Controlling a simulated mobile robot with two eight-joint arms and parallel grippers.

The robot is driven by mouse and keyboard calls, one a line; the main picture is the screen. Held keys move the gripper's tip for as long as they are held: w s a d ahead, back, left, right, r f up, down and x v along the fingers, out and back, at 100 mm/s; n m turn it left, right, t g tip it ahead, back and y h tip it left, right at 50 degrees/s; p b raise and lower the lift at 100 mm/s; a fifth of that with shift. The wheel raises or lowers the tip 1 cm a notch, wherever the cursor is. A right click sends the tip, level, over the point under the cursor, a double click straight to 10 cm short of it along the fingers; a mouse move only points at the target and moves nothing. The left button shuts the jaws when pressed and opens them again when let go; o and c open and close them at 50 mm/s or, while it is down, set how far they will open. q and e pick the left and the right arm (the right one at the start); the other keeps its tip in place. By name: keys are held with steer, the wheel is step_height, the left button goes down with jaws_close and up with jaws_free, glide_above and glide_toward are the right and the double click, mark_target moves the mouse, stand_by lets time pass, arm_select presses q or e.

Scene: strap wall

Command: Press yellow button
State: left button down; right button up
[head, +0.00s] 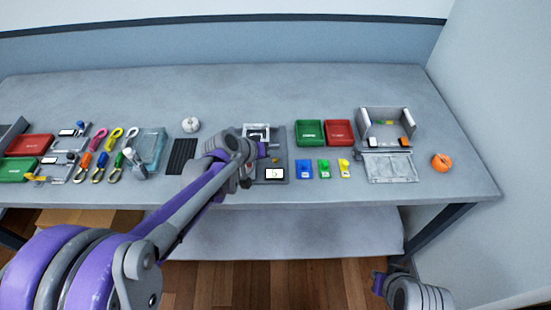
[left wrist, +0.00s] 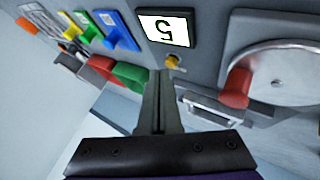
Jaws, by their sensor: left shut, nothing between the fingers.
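A small yellow button (left wrist: 173,61) sits on the grey panel, beside a white display (left wrist: 165,28) that reads 5. The display also shows in the head view (head: 274,174). My left gripper (left wrist: 165,76) is shut and empty. Its tips are close to the yellow button in the left wrist view; I cannot tell whether they touch it. In the head view my left gripper (head: 263,150) is over the panel, just behind the display. My right gripper (head: 378,283) is low at the bottom right, away from the table, its jaw opening unclear.
A round dial with a red handle (left wrist: 236,88) and a metal bar handle (left wrist: 210,108) are close to my left gripper. Blue (head: 304,169), green and yellow tagged pieces lie right of the panel. Green (head: 310,133) and red trays stand behind them. An orange ball (head: 441,162) is far right.

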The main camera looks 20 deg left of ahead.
arm_select(q)
steer(key=shift+f+b, duration=0.3)
steer(key=shift+f, duration=0.1)
arm_select(e)
steer(key=shift+f, duration=0.3)
arm_select(q)
steer(key=shift+r, duration=0.15)
arm_select(e)
steer(key=shift+r, duration=0.1)
arm_select(q)
steer(key=shift+r+p, duration=0.65)
steer(key=shift+r, duration=0.05)
arm_select(e)
steer(key=shift+w+r, duration=0.1)
steer(key=shift+r, duration=0.45)
arm_select(q)
steer(key=shift+r, duration=0.1)
